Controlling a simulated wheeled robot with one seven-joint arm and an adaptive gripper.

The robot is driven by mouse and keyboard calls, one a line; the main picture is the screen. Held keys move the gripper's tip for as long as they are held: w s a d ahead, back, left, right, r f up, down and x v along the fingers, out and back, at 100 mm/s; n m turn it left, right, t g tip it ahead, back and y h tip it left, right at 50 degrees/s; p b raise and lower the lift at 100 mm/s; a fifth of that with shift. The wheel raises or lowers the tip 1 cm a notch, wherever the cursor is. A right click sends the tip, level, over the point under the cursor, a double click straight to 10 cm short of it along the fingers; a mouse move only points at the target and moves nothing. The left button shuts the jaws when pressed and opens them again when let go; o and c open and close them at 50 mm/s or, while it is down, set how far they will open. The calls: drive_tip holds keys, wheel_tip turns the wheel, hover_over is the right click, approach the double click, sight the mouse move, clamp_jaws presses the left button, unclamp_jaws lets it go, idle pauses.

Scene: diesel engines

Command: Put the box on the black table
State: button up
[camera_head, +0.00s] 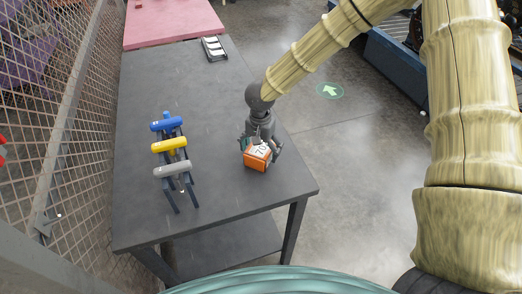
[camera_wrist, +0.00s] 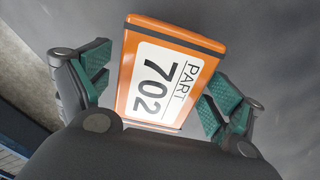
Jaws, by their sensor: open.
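The box (camera_head: 256,161) is orange with a white label. In the wrist view the box (camera_wrist: 133,50) shows the words "PART 702". In the head view it is at the front right part of the black table (camera_head: 215,205) and appears to rest on its top. My gripper (camera_head: 260,149) is over the box, pointing down. In the wrist view the green-padded fingers of my gripper (camera_wrist: 157,93) stand open on either side of the box, with a visible gap at the left finger. Contact at the right finger is hard to tell. The box's underside is hidden.
A rack with blue (camera_head: 167,124), yellow (camera_head: 169,144) and grey (camera_head: 172,169) handled tools stands left of the box. A small dark tray with white items (camera_head: 214,48) lies at the far end. A red table (camera_head: 172,20) adjoins behind. A mesh fence (camera_head: 55,110) borders the left.

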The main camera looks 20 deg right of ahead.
sight(261, 147)
wheel_tip(261, 147, up, 12)
drive_tip(key=b, duration=0.1)
drive_tip(key=shift+b, duration=0.3)
drive_tip(key=shift+f, duration=0.1)
idle(0.3)
